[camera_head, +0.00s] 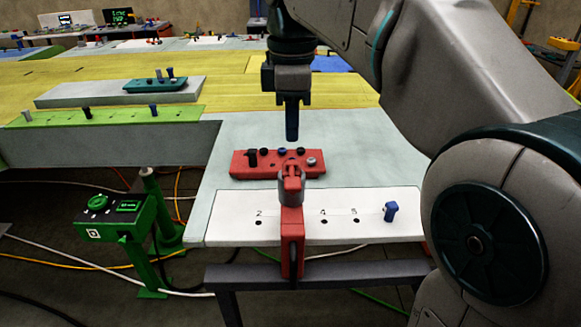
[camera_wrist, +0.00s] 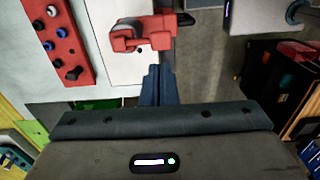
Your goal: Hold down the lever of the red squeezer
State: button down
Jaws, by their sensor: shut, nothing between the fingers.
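The red squeezer (camera_head: 292,240) is clamped upright on the front edge of the white numbered panel. Its top part, with a grey round piece, shows at the panel's back edge in the head view. It also shows in the wrist view (camera_wrist: 150,32), just beyond my fingertips. My gripper (camera_head: 292,136) points down with its blue fingers shut and empty. In the head view the fingertips appear above the squeezer, with a gap between them. In the wrist view the fingers (camera_wrist: 158,72) are together and apart from the squeezer.
A red block with several knobs (camera_head: 240,164) lies behind the squeezer. The white panel (camera_head: 350,205) has numbered holes and a blue peg (camera_head: 391,211) at right. A green device (camera_head: 110,218) stands at left. A dark rail (camera_head: 350,275) runs below the panel.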

aim_at(292, 181)
notch_tip(292, 181, down, 9)
jog(key=shift+r+p, duration=0.15)
jog(key=shift+p, duration=0.15)
